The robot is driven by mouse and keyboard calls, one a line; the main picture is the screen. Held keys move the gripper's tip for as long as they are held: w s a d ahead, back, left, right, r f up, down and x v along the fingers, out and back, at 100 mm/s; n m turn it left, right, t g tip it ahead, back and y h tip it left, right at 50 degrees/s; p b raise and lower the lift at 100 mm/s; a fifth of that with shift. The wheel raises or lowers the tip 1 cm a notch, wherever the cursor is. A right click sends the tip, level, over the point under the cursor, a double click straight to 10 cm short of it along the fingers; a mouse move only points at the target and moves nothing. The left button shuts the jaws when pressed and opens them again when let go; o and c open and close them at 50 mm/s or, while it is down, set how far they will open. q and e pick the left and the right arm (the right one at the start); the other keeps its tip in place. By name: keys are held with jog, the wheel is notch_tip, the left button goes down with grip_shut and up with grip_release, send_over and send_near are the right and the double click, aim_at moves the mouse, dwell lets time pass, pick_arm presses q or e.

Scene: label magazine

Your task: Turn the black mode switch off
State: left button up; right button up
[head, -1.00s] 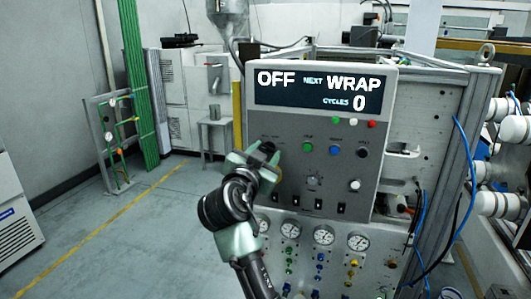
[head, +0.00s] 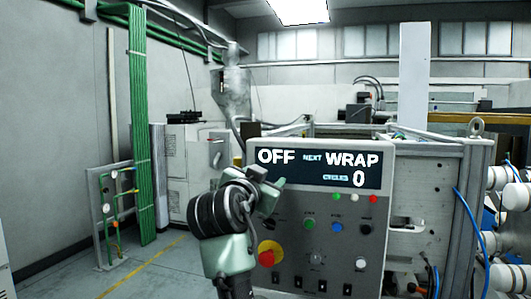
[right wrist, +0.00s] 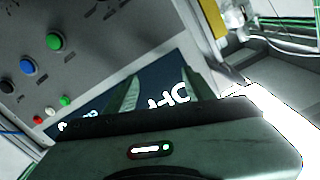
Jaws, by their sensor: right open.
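The grey control panel (head: 340,262) stands in front of me, and its display (head: 318,169) reads OFF, NEXT WRAP, CYCLES 0. A dark round control (head: 268,223), seemingly the black mode switch, sits at the panel's upper left, just below my right gripper in the picture. Its pointer is too small to read. My right gripper (head: 268,187) is open and empty in front of the display's lower left corner. In the right wrist view its two fingers (right wrist: 162,82) stand apart before the display. My left gripper is not in view.
Green (head: 309,223), blue (head: 336,227) and black (head: 365,229) controls line the panel's middle row. A red knob on a yellow disc (head: 268,256) sits lower left. Small lights or buttons are under the display. A hose frame (head: 113,215) stands left; floor between is clear.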

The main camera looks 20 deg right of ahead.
notch_tip(320, 180, up, 7)
jog(key=shift+r, duration=0.2)
dwell(0.3)
